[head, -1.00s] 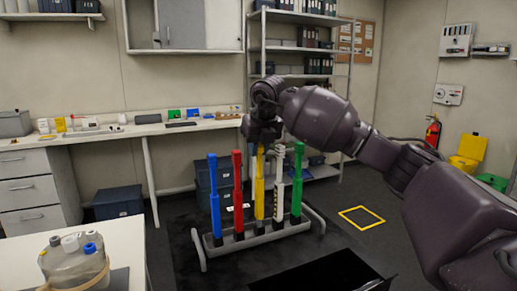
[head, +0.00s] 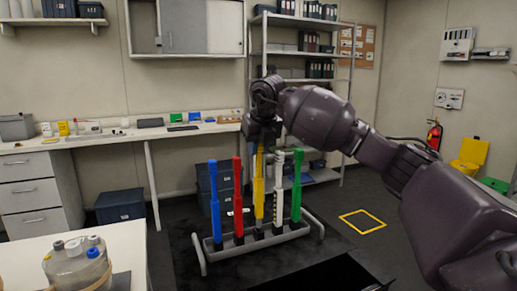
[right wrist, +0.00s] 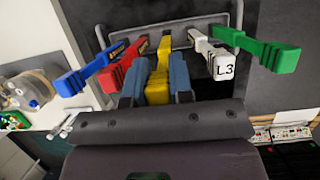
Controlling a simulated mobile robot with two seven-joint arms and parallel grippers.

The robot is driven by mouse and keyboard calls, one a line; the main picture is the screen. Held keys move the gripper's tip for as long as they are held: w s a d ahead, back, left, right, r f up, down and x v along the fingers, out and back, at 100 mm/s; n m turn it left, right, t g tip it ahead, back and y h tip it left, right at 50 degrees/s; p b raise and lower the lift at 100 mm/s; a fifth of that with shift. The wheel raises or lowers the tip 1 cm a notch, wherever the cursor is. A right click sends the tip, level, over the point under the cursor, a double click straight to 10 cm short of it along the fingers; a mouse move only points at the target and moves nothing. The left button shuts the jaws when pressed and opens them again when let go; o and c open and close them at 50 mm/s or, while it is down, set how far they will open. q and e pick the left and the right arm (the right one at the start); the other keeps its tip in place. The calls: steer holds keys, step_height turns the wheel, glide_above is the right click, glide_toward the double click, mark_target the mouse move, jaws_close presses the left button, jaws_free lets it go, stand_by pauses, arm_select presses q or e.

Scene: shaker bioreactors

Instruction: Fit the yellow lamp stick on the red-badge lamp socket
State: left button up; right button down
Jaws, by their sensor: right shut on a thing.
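The yellow lamp stick (head: 259,190) stands upright in the middle of a grey floor rack (head: 290,236), between a red stick (head: 238,195) and a white stick (head: 279,190). My right gripper (head: 260,145) is above the rack, shut on the upper end of the yellow stick. In the right wrist view the yellow stick (right wrist: 158,85) lies between the two blue-grey fingers (right wrist: 155,85). Its lower end is still at the rack; I cannot tell whether it is clear of its holder. I cannot make out a red-badge lamp socket in either view. My left gripper is not in view.
A blue stick (head: 215,205) and a green stick (head: 296,187) stand at the rack's ends, close to the held stick. A white table (head: 125,262) with a clear vessel (head: 77,268) is at front left. A yellow floor outline (head: 362,221) lies to the right.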

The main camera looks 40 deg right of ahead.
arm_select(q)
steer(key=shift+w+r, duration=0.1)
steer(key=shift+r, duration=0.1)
arm_select(e)
steer(key=shift+r, duration=0.2)
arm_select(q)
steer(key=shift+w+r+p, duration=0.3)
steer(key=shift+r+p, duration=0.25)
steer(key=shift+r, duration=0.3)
arm_select(e)
steer(key=shift+r, duration=1.45)
